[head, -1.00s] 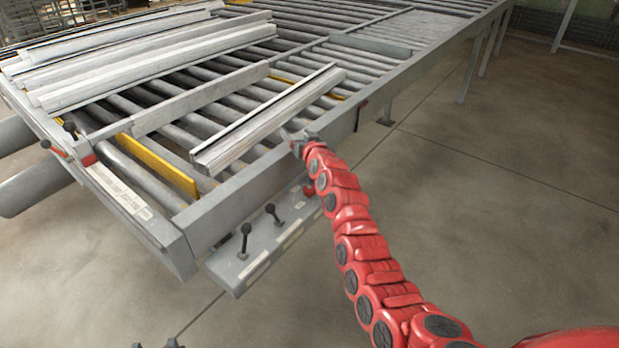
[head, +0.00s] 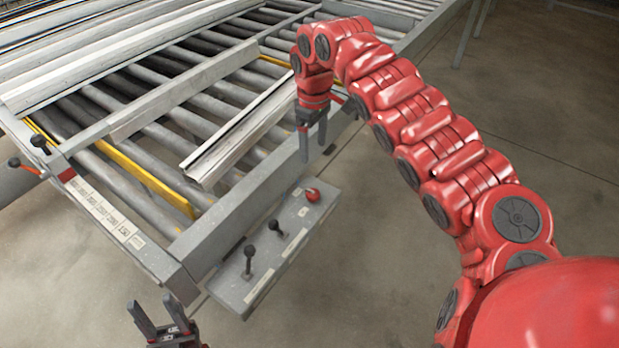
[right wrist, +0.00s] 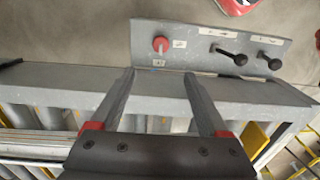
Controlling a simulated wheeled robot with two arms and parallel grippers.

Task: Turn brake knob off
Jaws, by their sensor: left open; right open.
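The red brake knob (head: 312,195) sits at the right end of a grey control panel (head: 262,283) on the front side of the roller bench. In the right wrist view the knob (right wrist: 160,44) has a pale pointer part below its red cap. My right gripper (head: 314,150) points down, open and empty, above and behind the knob, apart from it. Its open fingers (right wrist: 158,75) lie over the bench's grey rail, with the knob ahead of them. My left gripper (head: 152,302) is open and empty at the bottom left, in front of the bench corner.
Two black levers (head: 249,262) (head: 276,230) stand on the panel left of the knob. A metal profile (head: 238,135) lies across the rollers behind the front rail (head: 240,215). More profiles lie at the upper left. The floor right of the bench is clear.

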